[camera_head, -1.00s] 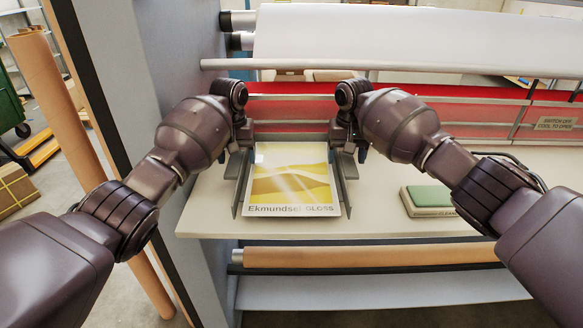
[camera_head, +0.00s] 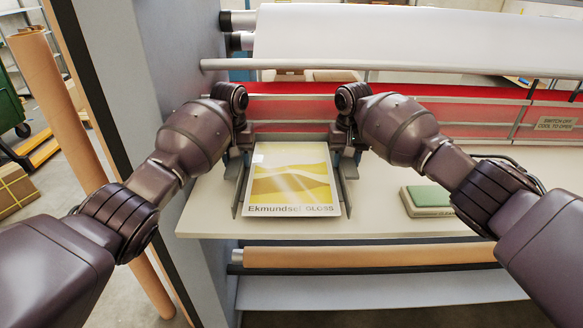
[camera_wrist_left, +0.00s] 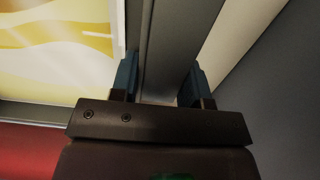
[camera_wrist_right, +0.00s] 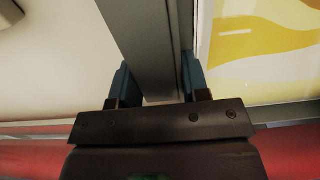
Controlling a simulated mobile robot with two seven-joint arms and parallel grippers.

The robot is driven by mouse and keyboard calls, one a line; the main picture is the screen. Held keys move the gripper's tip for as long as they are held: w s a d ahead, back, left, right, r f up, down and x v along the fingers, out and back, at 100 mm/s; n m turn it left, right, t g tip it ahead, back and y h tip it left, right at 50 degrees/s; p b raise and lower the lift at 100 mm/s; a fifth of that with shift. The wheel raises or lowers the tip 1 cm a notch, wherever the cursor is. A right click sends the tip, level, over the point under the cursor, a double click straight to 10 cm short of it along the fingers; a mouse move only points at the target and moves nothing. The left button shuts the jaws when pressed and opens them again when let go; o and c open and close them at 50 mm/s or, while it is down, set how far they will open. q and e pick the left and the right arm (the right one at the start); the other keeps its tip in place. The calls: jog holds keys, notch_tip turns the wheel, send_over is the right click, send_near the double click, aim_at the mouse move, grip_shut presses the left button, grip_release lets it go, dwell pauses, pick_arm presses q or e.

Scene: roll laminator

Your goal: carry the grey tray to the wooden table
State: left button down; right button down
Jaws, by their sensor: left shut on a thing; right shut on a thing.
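The grey tray (camera_head: 239,196) sits on a cream shelf, with raised walls along its left and right sides. A sheet or pack with yellow waves (camera_head: 291,184), marked "Ekmundsel GLOSS", lies in it. My left gripper (camera_head: 240,152) is shut on the tray's left wall, near its far end. In the left wrist view the blue fingers (camera_wrist_left: 161,82) stand on both sides of that wall (camera_wrist_left: 176,45). My right gripper (camera_head: 348,152) is shut on the right wall in the same way. The right wrist view shows its fingers (camera_wrist_right: 157,82) astride the wall (camera_wrist_right: 145,35). I cannot see a wooden table.
The cream shelf (camera_head: 400,180) is clear to the right up to a green-topped block (camera_head: 430,197). A grey side panel (camera_head: 185,60) stands close on the left. Behind are a red guard (camera_head: 450,112) and a white roll (camera_head: 400,35). A brown roll (camera_head: 370,256) hangs below the shelf.

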pick_arm(q)
jog(key=shift+r, duration=0.2)
pick_arm(e)
jog(key=shift+r, duration=0.15)
